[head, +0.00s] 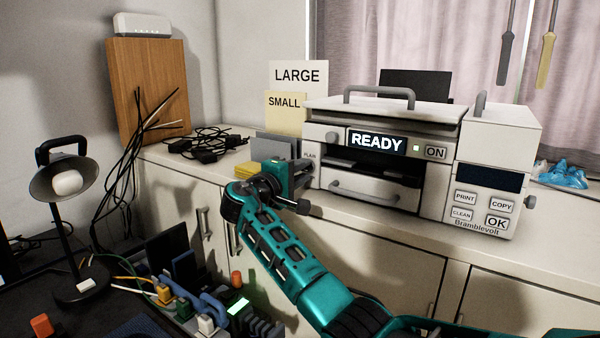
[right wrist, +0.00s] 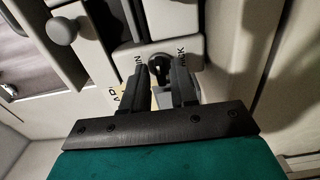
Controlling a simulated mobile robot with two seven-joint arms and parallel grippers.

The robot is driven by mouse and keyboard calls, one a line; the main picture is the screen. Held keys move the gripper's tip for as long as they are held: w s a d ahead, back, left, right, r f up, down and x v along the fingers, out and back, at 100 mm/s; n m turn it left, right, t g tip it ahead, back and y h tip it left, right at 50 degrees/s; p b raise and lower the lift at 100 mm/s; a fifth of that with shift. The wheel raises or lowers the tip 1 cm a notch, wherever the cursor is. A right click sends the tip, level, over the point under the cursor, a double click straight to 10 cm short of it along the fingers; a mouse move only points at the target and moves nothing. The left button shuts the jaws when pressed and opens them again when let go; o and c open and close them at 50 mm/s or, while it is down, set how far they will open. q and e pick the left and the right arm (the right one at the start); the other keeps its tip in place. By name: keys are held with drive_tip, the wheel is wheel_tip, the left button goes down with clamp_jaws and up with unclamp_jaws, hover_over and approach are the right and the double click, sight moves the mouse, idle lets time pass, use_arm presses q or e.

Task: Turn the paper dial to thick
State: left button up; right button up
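The paper dial (right wrist: 160,62) is a small dark round knob on a pale printer panel, seen in the right wrist view. A label (right wrist: 181,52) ending in "HICK" is to its right, and partly covered letters are to its left. In the head view the dial is hidden behind my right gripper (head: 297,176), which is at the left end of the printer (head: 380,112). In the right wrist view, my right gripper (right wrist: 160,72) is open, its dark fingers apart with the dial between their tips. I cannot tell whether they touch it. My left gripper is out of view.
The printer screen (head: 376,141) reads READY. A tray with a handle (head: 364,191) is right of my right gripper. Yellow pads (head: 241,171), grey upright panels (head: 275,146) and coiled black cables (head: 205,142) are on the counter to the left. A lamp (head: 66,184) stands farther left.

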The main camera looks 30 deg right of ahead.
drive_tip(key=shift+o, duration=0.6)
drive_tip(key=shift+s+a, duration=0.1)
drive_tip(key=shift+a, duration=0.2)
drive_tip(key=v, duration=1.2)
drive_tip(key=shift+p, duration=0.4)
drive_tip(key=shift+s+a, duration=0.1)
